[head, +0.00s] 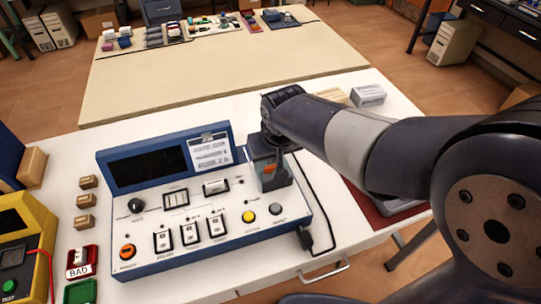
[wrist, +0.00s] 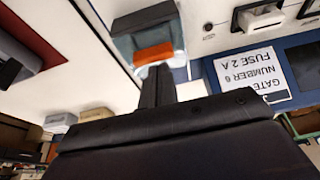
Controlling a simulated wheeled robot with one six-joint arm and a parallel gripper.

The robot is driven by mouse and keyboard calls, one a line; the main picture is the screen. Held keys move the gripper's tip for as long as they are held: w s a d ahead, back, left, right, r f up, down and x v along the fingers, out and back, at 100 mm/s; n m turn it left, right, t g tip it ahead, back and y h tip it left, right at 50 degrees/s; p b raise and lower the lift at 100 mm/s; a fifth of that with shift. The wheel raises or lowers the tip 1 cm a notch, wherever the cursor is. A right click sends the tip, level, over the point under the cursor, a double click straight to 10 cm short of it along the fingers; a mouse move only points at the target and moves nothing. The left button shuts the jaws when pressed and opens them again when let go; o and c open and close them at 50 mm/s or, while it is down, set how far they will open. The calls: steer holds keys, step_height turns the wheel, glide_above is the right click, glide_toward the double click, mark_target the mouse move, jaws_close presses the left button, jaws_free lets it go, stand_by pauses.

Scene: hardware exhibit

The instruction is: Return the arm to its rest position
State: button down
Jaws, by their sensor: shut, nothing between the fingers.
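My arm reaches in from the right in the head view, with its wrist bent down over the right end of the blue and white test console (head: 215,250). My gripper (wrist: 157,72) is shut and empty. In the wrist view its closed fingers point at a clear box with an orange part inside (wrist: 153,53). That box (head: 270,172) also shows in the head view, right under the wrist. Whether the fingertips touch it I cannot tell. The fingers are largely hidden by the wrist in the head view.
A card (head: 209,151) stands against the console. Small brown boxes (head: 86,200), a red BAD tray (head: 82,262) and a yellow tester (head: 25,235) are at the left. A grey box (head: 368,95) lies behind my arm. The far table (head: 200,75) has bare room in front.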

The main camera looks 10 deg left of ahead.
steer(key=v, duration=0.9)
steer(key=shift+s+r, duration=0.15)
steer(key=shift+r, duration=0.15)
steer(key=shift+d, duration=0.1)
steer(key=x, duration=0.9)
steer(key=shift+f, duration=0.15)
steer(key=shift+s+d, duration=0.1)
